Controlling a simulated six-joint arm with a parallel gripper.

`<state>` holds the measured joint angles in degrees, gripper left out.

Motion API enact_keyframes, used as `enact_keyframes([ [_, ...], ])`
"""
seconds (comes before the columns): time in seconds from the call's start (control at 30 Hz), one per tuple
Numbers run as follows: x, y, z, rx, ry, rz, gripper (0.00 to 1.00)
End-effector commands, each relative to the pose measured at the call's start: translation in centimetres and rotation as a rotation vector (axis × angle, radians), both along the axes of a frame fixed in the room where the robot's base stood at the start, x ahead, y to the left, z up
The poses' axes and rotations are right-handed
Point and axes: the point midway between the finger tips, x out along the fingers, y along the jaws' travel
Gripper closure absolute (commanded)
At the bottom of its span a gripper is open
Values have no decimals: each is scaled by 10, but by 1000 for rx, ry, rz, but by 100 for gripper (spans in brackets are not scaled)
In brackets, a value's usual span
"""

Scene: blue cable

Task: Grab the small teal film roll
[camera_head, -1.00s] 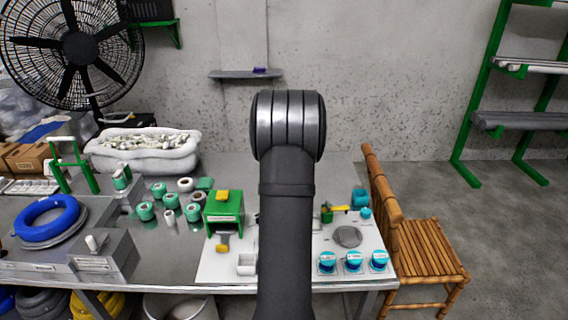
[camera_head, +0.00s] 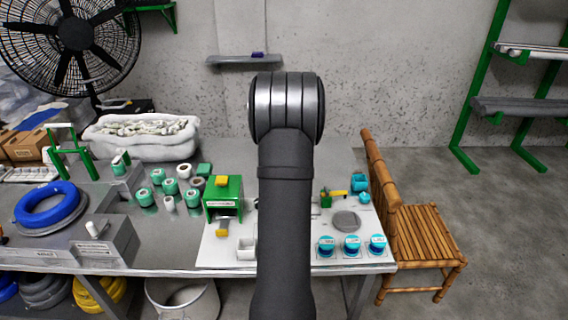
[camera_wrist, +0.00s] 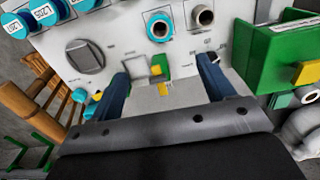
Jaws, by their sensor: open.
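In the head view my arm hides the gripper and the middle of the board. Several other teal rolls (camera_head: 145,197) stand on the table at left. I cannot tell which roll is meant.
A green box (camera_head: 222,198) with a yellow part stands at the board's left. Labelled blue rolls (camera_head: 351,245) line the front right, near a grey disc (camera_head: 346,220). A small green and yellow device (camera_wrist: 160,68) shows between my fingers. A bamboo chair (camera_head: 420,235) is at right.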

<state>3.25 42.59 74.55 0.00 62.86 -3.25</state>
Motion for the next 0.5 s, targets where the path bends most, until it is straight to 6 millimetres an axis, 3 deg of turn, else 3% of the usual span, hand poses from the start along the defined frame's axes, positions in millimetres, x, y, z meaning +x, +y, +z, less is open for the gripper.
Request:
enact_keyframes([
  [0.27,0,0,-1,0,0,-89,25],
  [0.5,-1,2,-7,0,2,-524,25],
])
